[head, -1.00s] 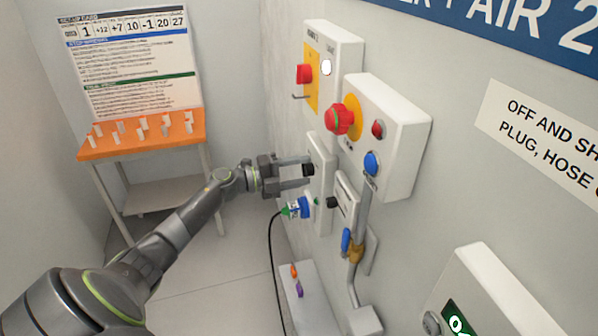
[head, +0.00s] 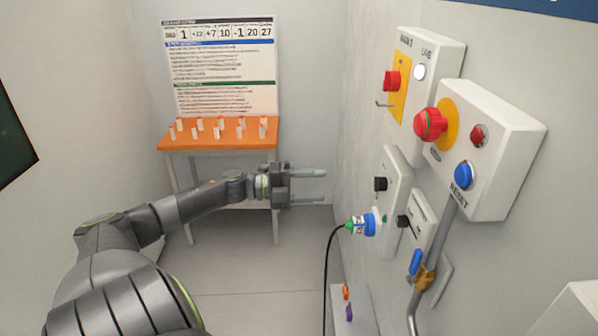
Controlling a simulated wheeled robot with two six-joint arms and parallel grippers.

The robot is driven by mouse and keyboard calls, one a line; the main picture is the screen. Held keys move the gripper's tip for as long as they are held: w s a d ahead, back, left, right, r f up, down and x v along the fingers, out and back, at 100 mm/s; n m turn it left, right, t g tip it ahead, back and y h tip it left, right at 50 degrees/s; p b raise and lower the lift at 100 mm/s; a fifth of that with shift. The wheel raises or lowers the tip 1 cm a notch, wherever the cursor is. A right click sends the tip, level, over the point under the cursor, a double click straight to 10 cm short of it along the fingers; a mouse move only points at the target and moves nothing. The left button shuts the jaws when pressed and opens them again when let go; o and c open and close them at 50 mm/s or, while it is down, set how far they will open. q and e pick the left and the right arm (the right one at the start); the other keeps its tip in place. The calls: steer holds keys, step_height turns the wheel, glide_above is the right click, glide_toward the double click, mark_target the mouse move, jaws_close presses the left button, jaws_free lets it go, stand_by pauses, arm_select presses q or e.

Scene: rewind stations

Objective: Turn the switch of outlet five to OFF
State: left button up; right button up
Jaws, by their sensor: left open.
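The outlet box (head: 395,165) is a tall white box on the right wall with a black switch knob (head: 380,184). A blue plug (head: 368,224) with a black cable sits in its lower part. The outlet's number and the knob's marks are too small to read, so I cannot tell the switch's setting. My left gripper (head: 323,187) is open and empty, to the left of the knob and apart from it, with its fingers pointing right towards the wall. My right gripper is not in view.
Above the outlet is a box with a red switch (head: 391,80). Beside it is a box with a red mushroom button (head: 430,124) and a blue reset button (head: 464,175). A pipe with a blue-handled valve (head: 416,262) runs below. An orange table (head: 220,143) stands behind. The floor is clear.

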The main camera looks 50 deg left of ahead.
arm_select(q)
steer(key=shift+v, duration=1.75)
